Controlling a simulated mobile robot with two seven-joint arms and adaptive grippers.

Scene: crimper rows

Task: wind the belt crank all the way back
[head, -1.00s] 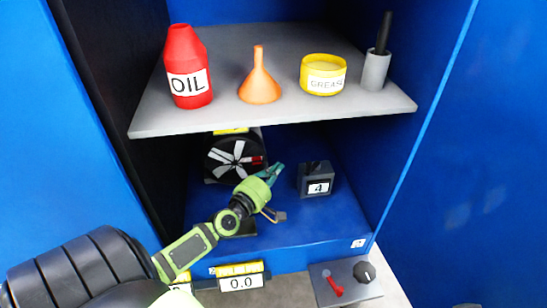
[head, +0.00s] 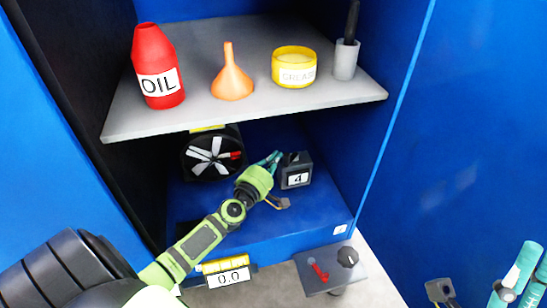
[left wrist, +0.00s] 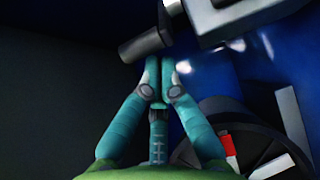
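The likely belt crank is a dark box (head: 295,172) labelled 4 on the blue cabinet floor, but its crank arm is hard to make out in the head view. In the left wrist view a dark cylindrical grip (left wrist: 145,46) sits by a grey body (left wrist: 215,18). My left gripper (head: 273,158) reaches in to the left side of the box. In the wrist view its teal fingers (left wrist: 159,62) lie together, tips just by the dark grip; contact is unclear. Part of my right gripper (head: 514,277) shows at the lower right, its fingertips unclear.
A black spoked wheel (head: 213,155) with a red piece stands left of my left gripper. A grey shelf (head: 200,118) above holds an oil bottle (head: 157,70), funnel (head: 231,80), grease tub (head: 294,68) and brush cup (head: 345,60). A panel (head: 345,279) with a red lever sits in front.

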